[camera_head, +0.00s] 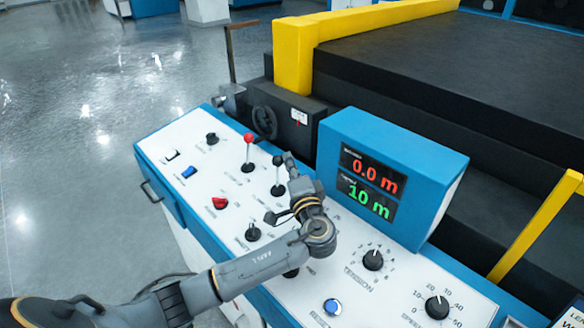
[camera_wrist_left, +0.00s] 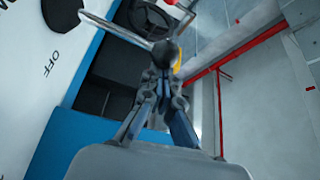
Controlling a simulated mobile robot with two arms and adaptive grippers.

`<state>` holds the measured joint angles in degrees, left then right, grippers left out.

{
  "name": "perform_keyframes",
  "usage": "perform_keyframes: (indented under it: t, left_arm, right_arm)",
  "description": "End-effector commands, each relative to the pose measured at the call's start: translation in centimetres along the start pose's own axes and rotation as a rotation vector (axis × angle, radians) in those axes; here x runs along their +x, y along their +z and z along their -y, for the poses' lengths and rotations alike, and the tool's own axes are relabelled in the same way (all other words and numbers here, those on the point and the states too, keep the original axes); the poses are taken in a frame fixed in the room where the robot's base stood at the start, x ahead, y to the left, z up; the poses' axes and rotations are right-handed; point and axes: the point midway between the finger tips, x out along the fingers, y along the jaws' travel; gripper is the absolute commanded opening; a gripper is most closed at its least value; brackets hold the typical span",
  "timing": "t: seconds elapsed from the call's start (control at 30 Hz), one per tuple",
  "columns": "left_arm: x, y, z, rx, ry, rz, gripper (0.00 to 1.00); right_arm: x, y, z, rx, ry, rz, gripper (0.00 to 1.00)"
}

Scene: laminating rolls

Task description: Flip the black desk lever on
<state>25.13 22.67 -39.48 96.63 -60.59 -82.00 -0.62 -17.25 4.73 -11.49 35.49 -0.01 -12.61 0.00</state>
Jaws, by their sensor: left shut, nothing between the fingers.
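The black desk lever (camera_head: 278,177) stands on the white panel of the blue control desk, with a round black knob on a metal stem. In the left wrist view the lever's black knob (camera_wrist_left: 165,53) is just beyond my fingertips, and its stem runs left to a dark base by the word OFF. My left gripper (camera_head: 288,157) is shut and empty, beside the knob in the head view. The closed fingers also show in the left wrist view (camera_wrist_left: 163,80). They look very close to the knob; I cannot tell whether they touch. My right gripper is out of view.
A red-knobbed lever (camera_head: 248,152) stands left of the black one. A display box (camera_head: 420,160) reads 0.0 m and 10 m to the right. Several dials, including the tension knob (camera_head: 372,260), and switches sit on the panel. A yellow-framed machine (camera_head: 292,60) stands behind.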

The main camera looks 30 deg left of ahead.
Motion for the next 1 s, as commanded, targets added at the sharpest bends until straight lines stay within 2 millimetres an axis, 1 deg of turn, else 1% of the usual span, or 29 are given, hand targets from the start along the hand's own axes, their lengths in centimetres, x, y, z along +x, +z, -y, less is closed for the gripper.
perform_keyframes:
  t: [0.03, 0.1, 0.2, 0.3, 0.5, 0.7, 1.0]
  left_arm:
    - [-0.3, 0.5, -0.8, -0.026, -0.012, 0.002, 0.00]
    - [-0.5, 0.9, -0.7, -0.069, -0.036, 0.003, 0.00]
    - [-0.9, 1.6, -0.6, -0.139, -0.072, 0.003, 0.00]
    - [-1.2, 2.3, -0.2, -0.167, -0.086, 0.004, 0.00]
    - [-1.8, 3.4, 0.3, -0.164, -0.086, 0.003, 0.00]
    - [-2.2, 4.2, 0.3, -0.162, -0.085, 0.003, 0.00]
    - [-2.5, 4.7, 0.4, -0.160, -0.086, 0.003, 0.00]
  right_arm:
    - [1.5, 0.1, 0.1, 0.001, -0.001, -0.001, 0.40]
    - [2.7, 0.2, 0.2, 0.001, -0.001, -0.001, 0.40]
    - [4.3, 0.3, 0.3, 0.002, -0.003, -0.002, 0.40]
    - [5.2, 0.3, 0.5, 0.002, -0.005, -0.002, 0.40]
    - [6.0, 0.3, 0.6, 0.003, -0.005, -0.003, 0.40]
    - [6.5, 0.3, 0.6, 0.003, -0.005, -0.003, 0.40]
    - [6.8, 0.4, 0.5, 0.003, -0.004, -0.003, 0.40]
